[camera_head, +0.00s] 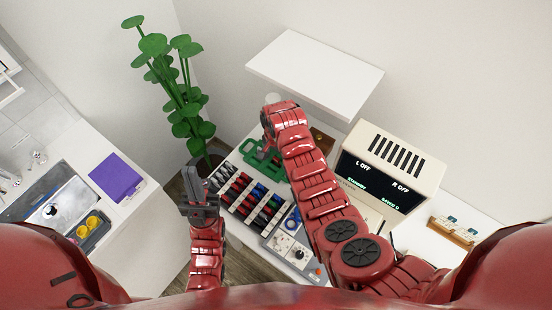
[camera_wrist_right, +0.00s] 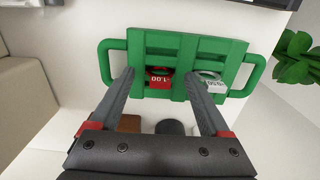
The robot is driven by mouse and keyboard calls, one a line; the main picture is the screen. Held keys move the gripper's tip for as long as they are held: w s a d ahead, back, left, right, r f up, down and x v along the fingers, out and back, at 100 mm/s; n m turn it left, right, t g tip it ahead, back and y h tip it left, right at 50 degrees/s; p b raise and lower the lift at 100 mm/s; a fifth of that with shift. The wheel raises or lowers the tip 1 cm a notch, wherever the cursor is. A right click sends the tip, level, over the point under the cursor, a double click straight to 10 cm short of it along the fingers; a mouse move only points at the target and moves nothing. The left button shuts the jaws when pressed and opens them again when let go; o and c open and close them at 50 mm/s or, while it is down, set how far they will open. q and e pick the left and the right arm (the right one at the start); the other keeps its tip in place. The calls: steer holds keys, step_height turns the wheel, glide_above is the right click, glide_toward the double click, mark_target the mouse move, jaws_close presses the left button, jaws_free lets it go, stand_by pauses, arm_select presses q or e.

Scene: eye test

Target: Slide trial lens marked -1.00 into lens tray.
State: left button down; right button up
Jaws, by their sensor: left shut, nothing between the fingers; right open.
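The green lens tray (camera_wrist_right: 187,42) with a handle on each side lies on the white worktop; it also shows in the head view (camera_head: 255,160), partly behind my right arm. The red-tabbed trial lens marked -1.00 (camera_wrist_right: 159,82) is at the tray's left compartment in the wrist view, its writing upside down; I cannot tell how deep it sits. A white-tabbed lens (camera_wrist_right: 214,86) is at the right compartment, its marking hard to read. My right gripper (camera_wrist_right: 162,73) is open, its fingers on either side of the -1.00 lens, holding nothing. My left gripper (camera_head: 201,190) is shut and empty, left of the lens rack.
A rack of red, blue, green and dark lenses (camera_head: 252,204) stands in front of the tray. A control box (camera_head: 289,243) and a cream display unit (camera_head: 388,172) are to the right. A potted plant (camera_head: 185,100) is behind left. A white shelf (camera_head: 315,70) overhangs the back.

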step_height(320, 180, up, 5)
steer(key=shift+w+f+b, duration=0.1)
steer(key=shift+f+b, duration=0.1)
steer(key=shift+b, duration=0.8)
step_height(320, 180, up, 12)
steer(key=p, duration=0.9)
